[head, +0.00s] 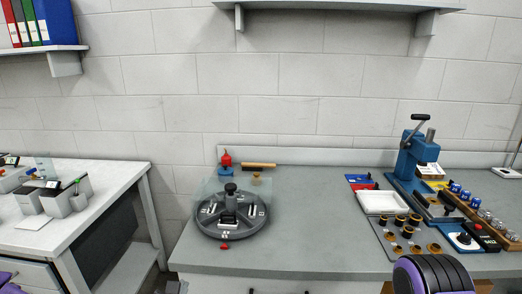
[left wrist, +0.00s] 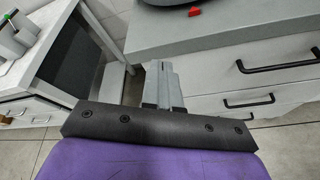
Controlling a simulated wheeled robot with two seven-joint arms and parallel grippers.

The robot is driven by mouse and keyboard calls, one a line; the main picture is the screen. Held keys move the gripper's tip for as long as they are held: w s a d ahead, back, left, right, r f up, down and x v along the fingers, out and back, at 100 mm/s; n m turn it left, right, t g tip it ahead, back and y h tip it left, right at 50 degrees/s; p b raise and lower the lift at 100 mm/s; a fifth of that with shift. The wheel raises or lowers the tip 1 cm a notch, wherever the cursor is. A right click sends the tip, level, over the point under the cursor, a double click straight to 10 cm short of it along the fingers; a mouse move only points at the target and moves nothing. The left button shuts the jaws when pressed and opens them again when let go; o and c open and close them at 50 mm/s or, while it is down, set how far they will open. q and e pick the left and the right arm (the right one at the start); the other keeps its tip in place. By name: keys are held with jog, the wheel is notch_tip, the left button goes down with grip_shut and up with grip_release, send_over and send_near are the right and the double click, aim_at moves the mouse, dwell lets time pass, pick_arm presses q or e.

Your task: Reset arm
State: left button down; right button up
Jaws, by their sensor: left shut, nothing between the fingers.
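My left gripper (left wrist: 163,85) shows in the left wrist view with its grey fingers together and nothing between them. It points toward the gap between the white side table and the grey-topped workbench (left wrist: 220,30). A black ribbed, purple-trimmed part of my own body (head: 432,274) shows at the bottom right. My right gripper is not in view.
On the workbench (head: 310,225) stand a round dark fixture (head: 232,232), a white tray (head: 382,203), a blue press (head: 408,160) and several small parts. Its middle is clear. A white side table (head: 110,178) stands left. Drawer handles (left wrist: 278,64) stick out from the bench front.

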pick_arm(q)
jog(key=s+a+f+m+g, duration=0.1)
jog(key=s+f+m+g, duration=0.2)
jog(key=s+f+m, duration=0.45)
jog(key=s+a+f+m+g, duration=0.2)
jog(key=s+f+m+g, duration=0.15)
jog(key=f+m, duration=0.6)
jog(key=s+a+f+m+g+y, duration=0.1)
jog(key=s+a+f+m+g, duration=0.1)
jog(key=s, duration=0.6)
jog(key=s+a+f+m+g+y, duration=0.2)
jog(key=s+a+f+m, duration=0.3)
jog(key=s+a+f, duration=0.1)
jog(key=shift+s+a+f, duration=0.25)
jog(key=shift+s+f, duration=0.65)
jog(key=shift+s, duration=0.1)
jog(key=shift+d, duration=0.1)
